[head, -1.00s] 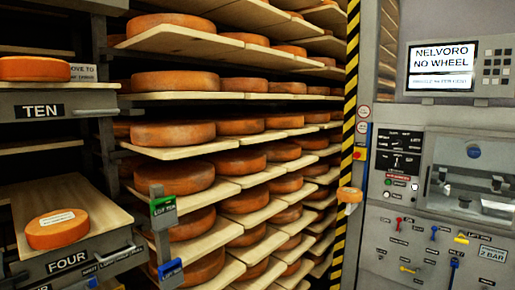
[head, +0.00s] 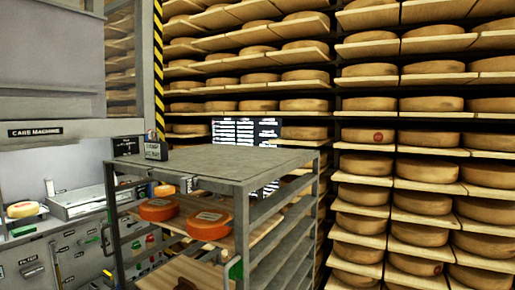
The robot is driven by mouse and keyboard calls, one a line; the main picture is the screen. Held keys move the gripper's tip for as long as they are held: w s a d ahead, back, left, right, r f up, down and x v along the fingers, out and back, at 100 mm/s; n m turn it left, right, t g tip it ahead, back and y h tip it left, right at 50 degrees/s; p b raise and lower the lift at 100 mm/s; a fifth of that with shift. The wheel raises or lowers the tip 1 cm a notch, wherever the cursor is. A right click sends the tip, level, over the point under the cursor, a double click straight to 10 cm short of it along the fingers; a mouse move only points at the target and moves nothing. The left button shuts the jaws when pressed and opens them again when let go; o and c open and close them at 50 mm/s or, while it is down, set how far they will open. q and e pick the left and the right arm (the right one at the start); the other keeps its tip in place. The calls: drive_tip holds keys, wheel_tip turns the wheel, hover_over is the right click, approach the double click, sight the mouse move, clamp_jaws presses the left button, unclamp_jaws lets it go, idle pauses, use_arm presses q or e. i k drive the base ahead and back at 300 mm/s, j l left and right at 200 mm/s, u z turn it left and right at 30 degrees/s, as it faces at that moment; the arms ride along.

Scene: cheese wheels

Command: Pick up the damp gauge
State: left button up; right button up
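A small dark grey box-shaped device (head: 156,150) stands on the flat grey top of a metal rack, near its far left corner. It may be the damp gauge, but it is too small to tell for sure. A dark labelled plate (head: 126,146) shows just left of it. Neither of my grippers is in the head view.
The rack's top (head: 225,163) is otherwise mostly bare. Orange cheese wheels (head: 209,225) lie on its shelf below. The care machine (head: 35,132) stands at left. A dark text board (head: 246,131) is behind the rack. Tall shelves of cheese (head: 430,103) fill the right.

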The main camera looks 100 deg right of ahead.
sight(156, 150)
drive_tip(key=z, duration=2.8)
drive_tip(key=i+j, duration=0.5)
drive_tip(key=i, duration=0.1)
